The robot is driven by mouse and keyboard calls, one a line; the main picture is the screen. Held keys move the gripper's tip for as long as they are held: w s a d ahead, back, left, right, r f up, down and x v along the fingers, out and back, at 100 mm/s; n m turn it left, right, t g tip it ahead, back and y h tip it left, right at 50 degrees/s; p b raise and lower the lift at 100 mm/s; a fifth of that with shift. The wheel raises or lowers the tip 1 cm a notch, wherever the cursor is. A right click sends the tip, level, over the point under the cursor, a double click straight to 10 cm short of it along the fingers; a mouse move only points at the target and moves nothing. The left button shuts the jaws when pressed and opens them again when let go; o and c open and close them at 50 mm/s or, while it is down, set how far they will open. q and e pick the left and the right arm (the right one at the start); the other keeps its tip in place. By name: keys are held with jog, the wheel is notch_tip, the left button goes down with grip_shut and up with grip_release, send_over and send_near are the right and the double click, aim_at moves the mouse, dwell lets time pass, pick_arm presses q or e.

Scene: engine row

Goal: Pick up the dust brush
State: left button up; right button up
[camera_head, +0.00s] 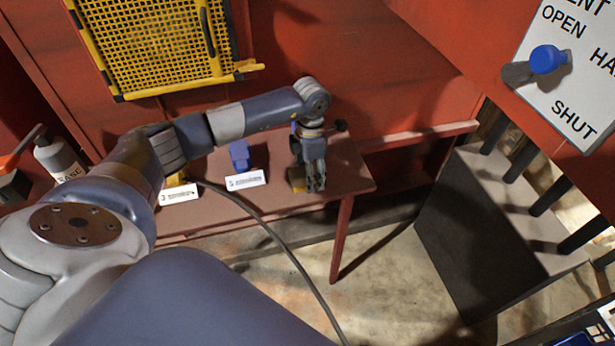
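My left gripper (315,184) points down at the right part of a narrow red-brown table (345,172). Its fingers look close together, but whether they hold anything is unclear. A small tan-yellow thing (296,179) shows just left of the fingers, partly hidden by them. It may be the dust brush, but too little of it shows to be sure. My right gripper is not in view.
A blue object (239,154) stands behind a white label (246,180) on the table. A dark cable hangs over the front edge. A dark box with black posts (490,220) stands right.

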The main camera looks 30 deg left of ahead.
pick_arm(q)
jog(key=c, duration=1.2)
jog(key=shift+r, duration=0.15)
jog(key=shift+r+p, duration=0.2)
jog(key=shift+p, duration=0.25)
jog(key=r+b, duration=0.2)
jog(key=r, duration=0.1)
jog(key=shift+s+d+r, duration=0.1)
jog(key=shift+s, duration=0.25)
jog(key=s+d+b, duration=0.1)
jog(key=s+d, duration=0.2)
jog(key=s, duration=0.4)
jog(key=s+d+r+b, duration=0.1)
jog(key=s+d+b, duration=0.1)
jog(key=s, duration=0.5)
jog(key=shift+d+r, duration=0.3)
jog(key=shift+d, duration=0.4)
jog(key=shift+w, duration=0.1)
